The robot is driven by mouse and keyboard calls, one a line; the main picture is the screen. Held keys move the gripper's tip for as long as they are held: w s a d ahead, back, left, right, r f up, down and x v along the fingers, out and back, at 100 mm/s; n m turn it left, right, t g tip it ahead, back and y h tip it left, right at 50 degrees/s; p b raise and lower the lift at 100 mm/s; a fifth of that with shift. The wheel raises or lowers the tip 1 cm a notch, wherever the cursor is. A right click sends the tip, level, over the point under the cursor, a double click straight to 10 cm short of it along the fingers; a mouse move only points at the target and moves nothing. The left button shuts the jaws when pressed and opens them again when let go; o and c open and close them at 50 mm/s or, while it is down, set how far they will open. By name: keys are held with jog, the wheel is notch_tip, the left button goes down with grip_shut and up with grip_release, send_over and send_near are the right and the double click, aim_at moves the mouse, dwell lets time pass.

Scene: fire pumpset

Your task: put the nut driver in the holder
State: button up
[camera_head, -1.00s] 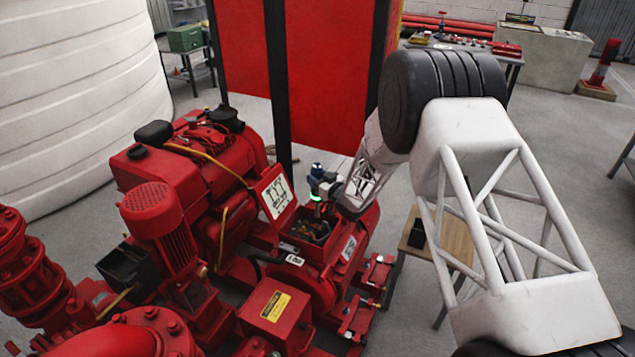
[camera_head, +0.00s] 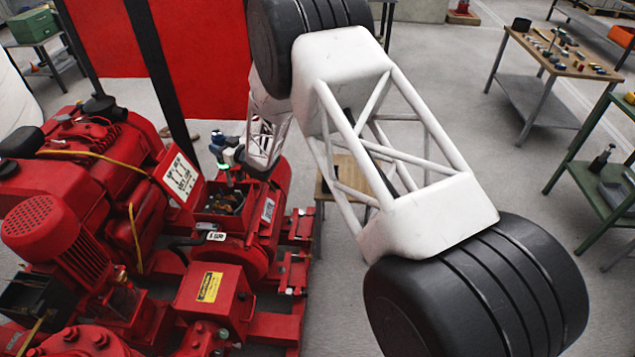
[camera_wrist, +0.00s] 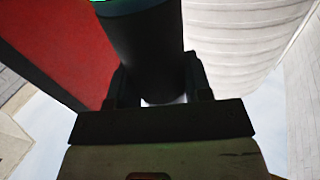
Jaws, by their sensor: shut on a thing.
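My gripper (camera_head: 232,156) is small in the head view, above the red pumpset's open electrical box. In the wrist view, my gripper (camera_wrist: 158,92) is shut on a dark, thick cylinder (camera_wrist: 150,50), which I take to be the nut driver. A green glow shows at the cylinder's upper edge, and its far end is out of frame. In the head view, a blue part and a green light show beside my gripper. A wooden stool (camera_head: 349,170) stands right of the pumpset, partly behind my arm. I cannot make out the holder clearly.
The red pumpset (camera_head: 110,200) fills the left, below my gripper. Red panels (camera_head: 200,55) stand behind it. A tool table (camera_head: 560,55) and a green shelf unit (camera_head: 602,185) stand at the right. Open floor lies between my arm and these.

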jog(key=w+d+m+t+h, duration=0.3)
jog(key=w+d, duration=0.1)
jog(key=d, duration=0.6)
jog(key=w+d+r+m+t+h, duration=0.1)
jog(key=w+d+m+t+h, duration=0.25)
jog(key=d, duration=0.65)
jog(key=w+d+m+t+h, duration=0.2)
jog(key=w+d+t+h, duration=0.15)
jog(key=d, duration=0.65)
jog(key=d+f+m+h, duration=0.1)
jog(key=d+m+h, duration=0.85)
jog(key=d, duration=1.85)
jog(key=w+a+f+n+g+y, duration=0.1)
jog(key=w+a+f+n+y, duration=0.1)
jog(key=a+n+y, duration=0.4)
jog(key=w+a+f+n+g+y, duration=0.2)
jog(key=a+n+y, duration=0.4)
jog(key=a, duration=0.9)
jog(key=shift+w+f+y, duration=0.65)
jog(key=shift+y, duration=0.3)
jog(key=shift+a, duration=0.1)
